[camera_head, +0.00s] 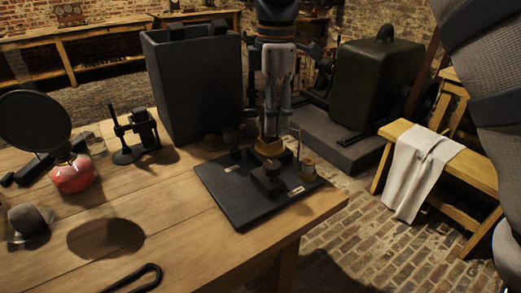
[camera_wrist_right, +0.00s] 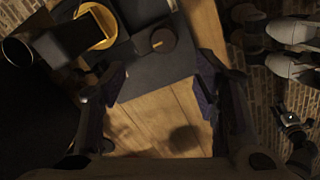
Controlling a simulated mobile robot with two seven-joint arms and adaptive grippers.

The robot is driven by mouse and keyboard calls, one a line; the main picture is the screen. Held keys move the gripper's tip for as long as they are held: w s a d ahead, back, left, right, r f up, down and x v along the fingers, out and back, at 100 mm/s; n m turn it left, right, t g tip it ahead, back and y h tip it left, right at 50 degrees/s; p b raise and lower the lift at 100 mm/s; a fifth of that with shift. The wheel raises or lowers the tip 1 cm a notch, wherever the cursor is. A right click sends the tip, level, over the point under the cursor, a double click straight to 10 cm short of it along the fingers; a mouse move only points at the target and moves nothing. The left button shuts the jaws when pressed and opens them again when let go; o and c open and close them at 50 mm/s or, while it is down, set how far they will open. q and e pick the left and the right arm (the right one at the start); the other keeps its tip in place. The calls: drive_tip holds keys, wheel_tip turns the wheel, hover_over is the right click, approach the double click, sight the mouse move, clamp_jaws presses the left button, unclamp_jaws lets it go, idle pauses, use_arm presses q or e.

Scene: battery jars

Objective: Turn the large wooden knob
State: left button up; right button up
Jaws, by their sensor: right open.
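A dark base board (camera_head: 235,195) lies near the table's right edge and carries several fittings. My left gripper is not in view.
A tall dark box (camera_head: 190,85) stands behind the board. The table's front middle is mostly clear.

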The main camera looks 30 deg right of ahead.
sight(273, 164)
drive_tip(key=f, duration=1.1)
drive_tip(key=shift+s, duration=0.25)
drive_tip(key=c, duration=1.1)
